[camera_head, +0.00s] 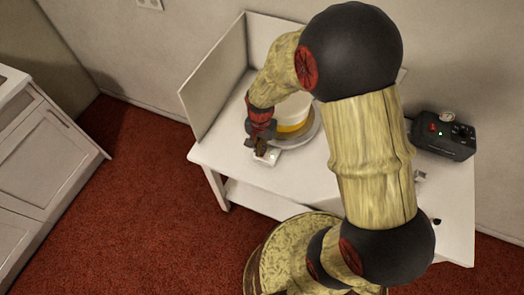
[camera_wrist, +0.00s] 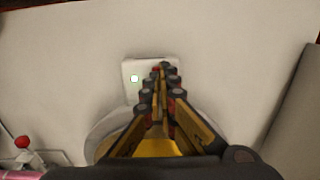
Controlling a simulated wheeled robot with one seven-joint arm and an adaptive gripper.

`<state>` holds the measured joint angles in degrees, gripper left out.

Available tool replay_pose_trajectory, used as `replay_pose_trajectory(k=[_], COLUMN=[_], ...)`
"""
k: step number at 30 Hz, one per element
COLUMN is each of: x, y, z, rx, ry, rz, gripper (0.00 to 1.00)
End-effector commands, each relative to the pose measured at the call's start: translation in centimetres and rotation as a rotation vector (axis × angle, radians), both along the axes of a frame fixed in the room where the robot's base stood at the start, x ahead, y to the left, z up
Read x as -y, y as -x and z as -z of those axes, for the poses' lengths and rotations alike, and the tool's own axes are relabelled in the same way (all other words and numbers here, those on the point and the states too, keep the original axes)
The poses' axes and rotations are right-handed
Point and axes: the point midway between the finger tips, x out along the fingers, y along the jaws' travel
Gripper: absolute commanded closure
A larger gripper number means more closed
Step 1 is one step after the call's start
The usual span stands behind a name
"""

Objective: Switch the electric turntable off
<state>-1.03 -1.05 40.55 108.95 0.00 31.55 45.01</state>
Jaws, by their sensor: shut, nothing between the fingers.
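The turntable (camera_head: 316,135) is a round grey plate on the white table, with a white and yellow cake (camera_head: 294,116) on it. A small white control box (camera_head: 268,157) sticks out at its front. In the wrist view the box (camera_wrist: 131,67) shows a lit pale green-white square (camera_wrist: 134,78) on its left part. My gripper (camera_head: 257,147) is over the box; in the wrist view its fingers (camera_wrist: 163,70) are shut and empty, with tips over the box's right half. They hide that half; a little red shows by the tips. I cannot tell whether they touch it.
A white upright panel (camera_head: 215,80) stands along the table's left edge. A black box (camera_head: 443,136) with red and green lights stands at the right. A red knob (camera_wrist: 22,141) shows at lower left in the wrist view. The table front (camera_head: 222,160) is clear.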

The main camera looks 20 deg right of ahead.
Motion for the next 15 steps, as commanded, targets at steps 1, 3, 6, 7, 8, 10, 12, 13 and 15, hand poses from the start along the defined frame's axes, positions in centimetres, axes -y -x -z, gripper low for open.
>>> replay_pose_trajectory(k=[1,3,6,7,8,10,12,13,15], x=[0.0,0.0,0.0,0.0,0.0,0.0,0.0,0.0,0.0], y=[0.0,0.0,0.0,0.0,0.0,0.0,0.0,0.0,0.0], z=[0.12,0.21,0.35,0.39,0.43,0.52,0.62,0.66,0.75], rx=[0.0,0.0,0.0,0.0,0.0,0.0,0.0,0.0,0.0], ry=[0.0,0.0,0.0,0.0,0.0,0.0,0.0,0.0,0.0], rz=[0.0,0.0,0.0,0.0,0.0,0.0,0.0,0.0,0.0], gripper=[1.0,1.0,1.0,1.0,1.0,1.0,1.0,1.0,1.0])
